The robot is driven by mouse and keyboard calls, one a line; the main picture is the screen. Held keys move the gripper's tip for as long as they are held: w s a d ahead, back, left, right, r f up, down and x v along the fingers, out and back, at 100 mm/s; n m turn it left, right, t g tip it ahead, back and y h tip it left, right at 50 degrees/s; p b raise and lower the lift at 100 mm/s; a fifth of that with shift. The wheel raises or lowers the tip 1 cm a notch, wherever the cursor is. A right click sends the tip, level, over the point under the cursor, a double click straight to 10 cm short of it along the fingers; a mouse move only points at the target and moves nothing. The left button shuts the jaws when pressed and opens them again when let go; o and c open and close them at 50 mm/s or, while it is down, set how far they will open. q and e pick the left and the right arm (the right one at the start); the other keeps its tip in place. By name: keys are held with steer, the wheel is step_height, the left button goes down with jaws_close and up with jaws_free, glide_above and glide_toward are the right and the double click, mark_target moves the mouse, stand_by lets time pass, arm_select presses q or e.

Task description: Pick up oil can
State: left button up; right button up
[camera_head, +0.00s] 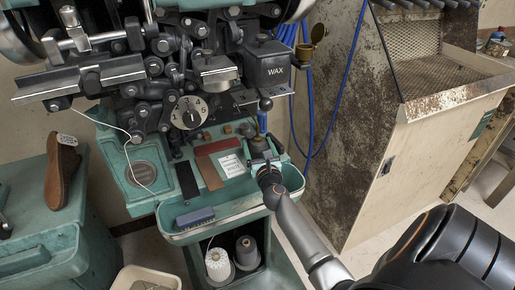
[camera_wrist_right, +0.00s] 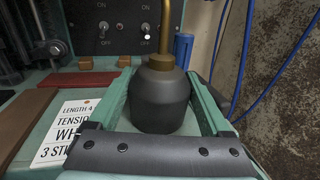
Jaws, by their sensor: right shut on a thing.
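The oil can (camera_wrist_right: 158,98) has a dark grey rounded body and a brass neck and spout. In the head view the oil can (camera_head: 262,143) stands upright at the right end of the stitcher's teal shelf, partly hidden by my gripper. My right gripper (camera_head: 264,162) reaches it from the front, with its fingers on both sides of the can's body. The right gripper is shut on the oil can. My left gripper is not in view.
A white printed card (camera_head: 231,165), a red-brown strip (camera_head: 207,170) and a brush (camera_head: 194,218) lie left of the can. The WAX box (camera_head: 266,64) hangs above. Blue hoses (camera_head: 318,140) and a rusty cabinet (camera_head: 370,130) are at the right. Thread spools (camera_head: 246,250) stand below.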

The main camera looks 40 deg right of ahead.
steer(key=shift+c, duration=1.8)
steer(key=shift+r, duration=0.15)
